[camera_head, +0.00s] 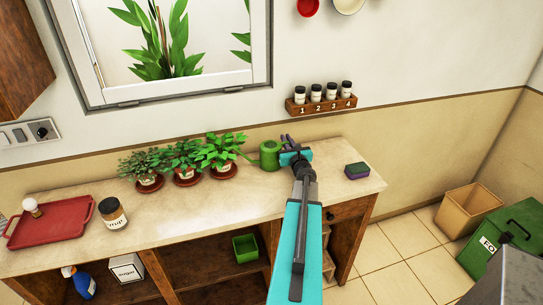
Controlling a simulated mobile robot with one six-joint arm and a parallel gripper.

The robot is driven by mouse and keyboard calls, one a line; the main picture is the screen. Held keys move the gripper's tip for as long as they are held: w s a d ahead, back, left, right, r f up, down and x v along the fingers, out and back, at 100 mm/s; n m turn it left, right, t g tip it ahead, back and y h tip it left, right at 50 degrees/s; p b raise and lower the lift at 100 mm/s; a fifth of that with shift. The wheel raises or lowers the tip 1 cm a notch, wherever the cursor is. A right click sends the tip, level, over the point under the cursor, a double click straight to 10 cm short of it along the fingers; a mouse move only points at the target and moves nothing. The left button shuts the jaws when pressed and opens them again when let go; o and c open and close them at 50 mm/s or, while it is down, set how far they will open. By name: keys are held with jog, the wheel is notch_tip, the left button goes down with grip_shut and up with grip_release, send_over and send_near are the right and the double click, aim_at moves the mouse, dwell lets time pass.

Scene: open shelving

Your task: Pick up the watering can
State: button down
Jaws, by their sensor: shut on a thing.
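The green watering can (269,156) stands upright at the back of the counter, just right of the potted plants. My gripper (286,146) is at its right side, at the far end of my outstretched arm. The gripper is shut on the watering can, but the exact grip point is small and partly hidden by my wrist. I cannot tell whether the can touches the counter.
Three potted plants (184,160) stand close to the left of the can. A sponge (357,171) lies to the right. A jar (113,213) and red tray (48,225) are on the left. A spice rack (322,104) hangs above. The front middle of the counter is clear.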

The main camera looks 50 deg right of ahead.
jog(key=shift+r, duration=0.2)
dwell(0.6)
jog(key=shift+r+b, duration=0.35)
jog(key=shift+r, duration=0.35)
jog(key=s+a+r, duration=0.3)
jog(key=s+a, duration=0.3)
jog(key=a, duration=0.1)
jog(key=shift+s+a, duration=0.4)
